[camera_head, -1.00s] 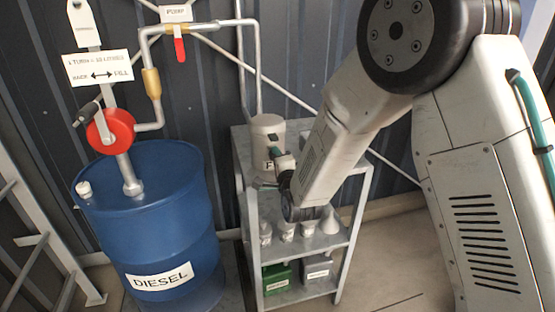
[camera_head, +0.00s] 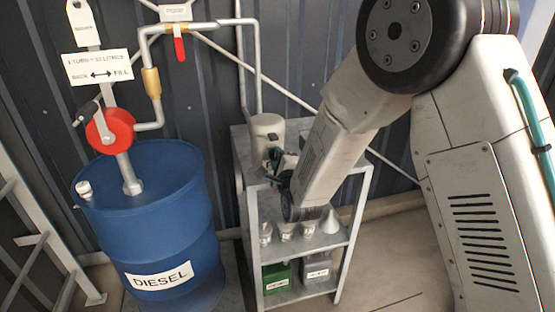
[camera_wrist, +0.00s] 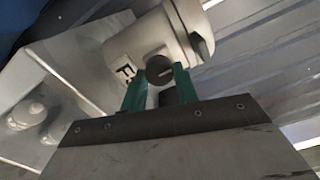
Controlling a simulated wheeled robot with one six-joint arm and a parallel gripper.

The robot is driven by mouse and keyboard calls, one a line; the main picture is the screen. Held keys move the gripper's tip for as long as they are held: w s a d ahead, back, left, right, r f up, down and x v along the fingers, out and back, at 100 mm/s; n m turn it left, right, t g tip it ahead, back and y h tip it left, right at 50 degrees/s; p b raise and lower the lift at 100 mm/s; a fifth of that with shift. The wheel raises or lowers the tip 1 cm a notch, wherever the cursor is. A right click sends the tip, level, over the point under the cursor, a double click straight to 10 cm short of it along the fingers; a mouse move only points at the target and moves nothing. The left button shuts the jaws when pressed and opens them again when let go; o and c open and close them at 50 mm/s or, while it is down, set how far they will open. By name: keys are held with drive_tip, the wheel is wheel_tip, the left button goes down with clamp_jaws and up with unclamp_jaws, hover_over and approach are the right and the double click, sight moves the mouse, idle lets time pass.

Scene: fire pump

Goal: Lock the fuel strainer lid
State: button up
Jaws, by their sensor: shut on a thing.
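The fuel strainer (camera_head: 267,124) is a cream cylinder on the top of the metal rack. In the wrist view the strainer (camera_wrist: 138,50) appears tilted, with part of a label showing a letter F. A dark grey round knob (camera_wrist: 159,69) with a light mark is on its side. My gripper (camera_head: 272,157) is at the front of the strainer. Its green fingers (camera_wrist: 161,80) are on both sides of the knob and shut on it. The exact contact is partly hidden, and whether the lid is locked cannot be told.
The metal rack (camera_head: 340,200) holds several light-coloured containers and a funnel (camera_head: 330,222) on its middle shelf, with green and grey cans below. A blue diesel drum (camera_head: 150,225) stands left, with a red pump (camera_head: 110,128) and pipes. A corrugated wall is close behind.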

drive_tip(key=o, duration=1)
drive_tip(key=shift+s, duration=0.1)
drive_tip(key=v, duration=0.7)
drive_tip(key=shift+s+d, duration=0.15)
drive_tip(key=shift+s, duration=0.15)
